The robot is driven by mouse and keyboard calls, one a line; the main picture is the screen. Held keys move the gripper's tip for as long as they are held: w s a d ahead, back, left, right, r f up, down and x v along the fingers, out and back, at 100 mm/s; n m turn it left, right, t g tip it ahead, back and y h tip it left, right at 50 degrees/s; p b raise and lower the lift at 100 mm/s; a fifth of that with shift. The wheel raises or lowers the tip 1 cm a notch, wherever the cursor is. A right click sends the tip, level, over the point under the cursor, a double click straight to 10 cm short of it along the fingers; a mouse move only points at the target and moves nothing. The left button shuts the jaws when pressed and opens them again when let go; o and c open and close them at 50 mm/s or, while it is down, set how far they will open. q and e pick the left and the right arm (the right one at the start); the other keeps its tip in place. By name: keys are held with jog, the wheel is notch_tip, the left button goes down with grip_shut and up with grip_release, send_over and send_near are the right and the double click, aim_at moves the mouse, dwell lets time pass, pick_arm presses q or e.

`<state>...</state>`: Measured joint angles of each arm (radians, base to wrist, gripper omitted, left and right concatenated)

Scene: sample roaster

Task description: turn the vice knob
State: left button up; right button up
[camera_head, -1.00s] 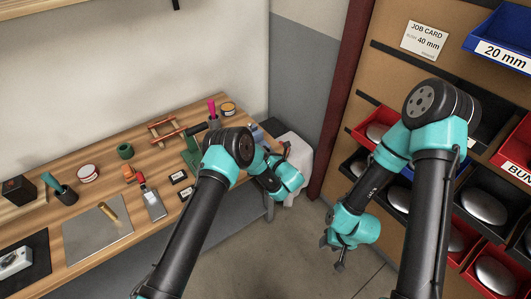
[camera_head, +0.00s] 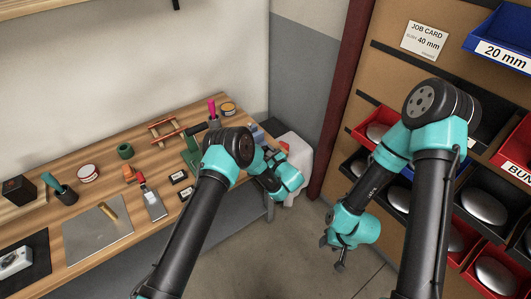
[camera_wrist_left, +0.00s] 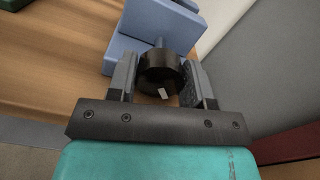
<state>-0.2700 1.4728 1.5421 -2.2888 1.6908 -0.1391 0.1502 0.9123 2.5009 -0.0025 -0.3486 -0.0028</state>
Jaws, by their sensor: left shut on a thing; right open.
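The vice knob (camera_wrist_left: 160,77) is a dark, round knob with a small white mark, on a shaft in front of the blue vice (camera_wrist_left: 122,52) in the left wrist view. My left gripper (camera_wrist_left: 165,75) has one finger on each side of the knob and is shut on it. In the head view the blue vice (camera_head: 257,134) shows only in part behind my left arm, and the knob is hidden there. My right gripper (camera_head: 339,258) is open and empty, hanging over the floor in front of the bins.
The wooden bench (camera_head: 110,180) holds a metal plate (camera_head: 95,232), a green roll (camera_head: 125,151), a red-and-white tin (camera_head: 88,173) and small tools. Red and dark bins with silver domes stand at the right. A white draped object (camera_head: 298,160) stands beyond the bench end.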

pick_arm(q)
jog(key=n, duration=1.3)
jog(key=shift+n, duration=0.4)
jog(key=n, duration=1.4)
jog(key=o, duration=0.9)
jog(key=shift+s+d, duration=0.1)
